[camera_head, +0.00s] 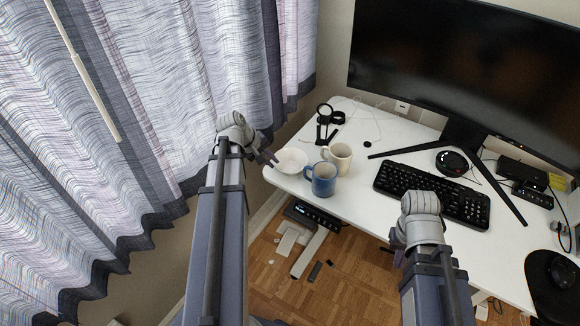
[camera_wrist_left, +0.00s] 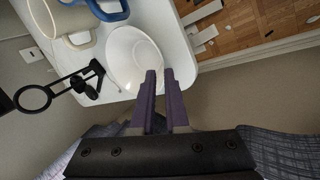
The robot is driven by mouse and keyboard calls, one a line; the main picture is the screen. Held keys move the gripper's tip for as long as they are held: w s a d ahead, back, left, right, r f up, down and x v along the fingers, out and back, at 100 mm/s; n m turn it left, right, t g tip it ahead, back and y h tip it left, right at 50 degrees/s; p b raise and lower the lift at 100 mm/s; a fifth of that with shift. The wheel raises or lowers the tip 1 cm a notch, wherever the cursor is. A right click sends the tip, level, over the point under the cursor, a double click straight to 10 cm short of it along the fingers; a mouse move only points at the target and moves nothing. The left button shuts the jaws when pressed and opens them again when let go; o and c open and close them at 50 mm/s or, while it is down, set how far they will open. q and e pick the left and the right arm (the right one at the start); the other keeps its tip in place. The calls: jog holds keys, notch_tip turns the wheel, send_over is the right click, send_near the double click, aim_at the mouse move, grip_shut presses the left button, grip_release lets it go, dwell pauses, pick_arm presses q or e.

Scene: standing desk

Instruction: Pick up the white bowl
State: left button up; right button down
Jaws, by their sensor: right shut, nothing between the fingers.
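The white bowl (camera_head: 291,161) stands upright and empty at the left corner of the white desk. It also shows in the left wrist view (camera_wrist_left: 128,50), just beyond the fingers. My left gripper (camera_head: 272,160) is at the bowl's left side, with its purple fingertips (camera_wrist_left: 160,73) overlapping the near rim in the left wrist view. A narrow gap shows between the fingers; whether they touch the rim I cannot tell. My right gripper (camera_head: 394,248) is shut and empty, at the desk's front edge below the keyboard.
A blue mug (camera_head: 322,180) and a cream mug (camera_head: 338,157) stand close to the bowl's right. A black ring-shaped stand (camera_head: 325,122) is behind it. The keyboard (camera_head: 432,194) and monitor (camera_head: 470,70) are further right. A curtain (camera_head: 130,110) hangs at left.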

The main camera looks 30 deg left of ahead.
aim_at(277, 166)
pick_arm(q)
jog(key=shift+a+b+x, duration=0.1)
jog(key=shift+b+x, duration=1.2)
jog(key=shift+x, duration=0.4)
jog(key=shift+a+b+x, duration=0.15)
jog(key=shift+b+x, duration=1.15)
jog(key=shift+x, duration=0.35)
jog(key=shift+c, duration=0.4)
grip_shut()
jog(key=shift+r, duration=0.1)
notch_tip(277, 166, up, 10)
jog(key=p, duration=1)
